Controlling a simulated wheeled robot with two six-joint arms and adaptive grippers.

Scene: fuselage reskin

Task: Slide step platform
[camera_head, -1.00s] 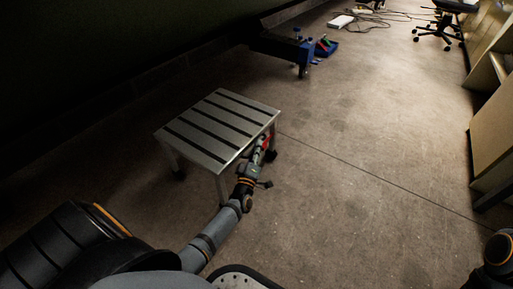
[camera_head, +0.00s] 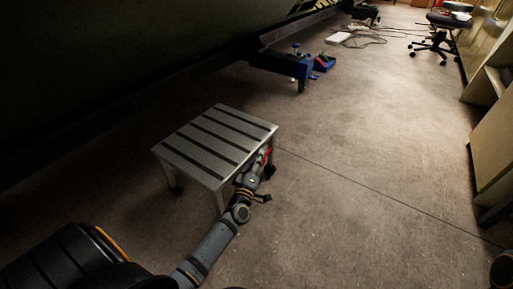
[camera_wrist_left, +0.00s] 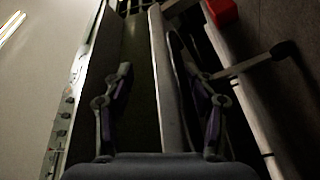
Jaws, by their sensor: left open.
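The step platform (camera_head: 213,141) is a low metal stool with a slatted grey top and dark grooves. It stands upright on the floor left of centre in the head view. My left gripper (camera_head: 264,158) is at its right side, just below the edge of the top, beside a small red part (camera_head: 267,152). In the left wrist view my left gripper (camera_wrist_left: 149,55) has its fingers spread, with a long pale bar (camera_wrist_left: 166,85) running between them. I cannot tell whether either finger touches the bar. My right gripper is out of view.
A blue wheeled stand (camera_head: 285,64) is under the dark fuselage (camera_head: 130,60) at the back. Cables (camera_head: 368,38) lie on the floor beyond it. A swivel chair (camera_head: 436,44) and cabinets (camera_head: 495,140) line the right. The floor (camera_head: 380,150) between is clear.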

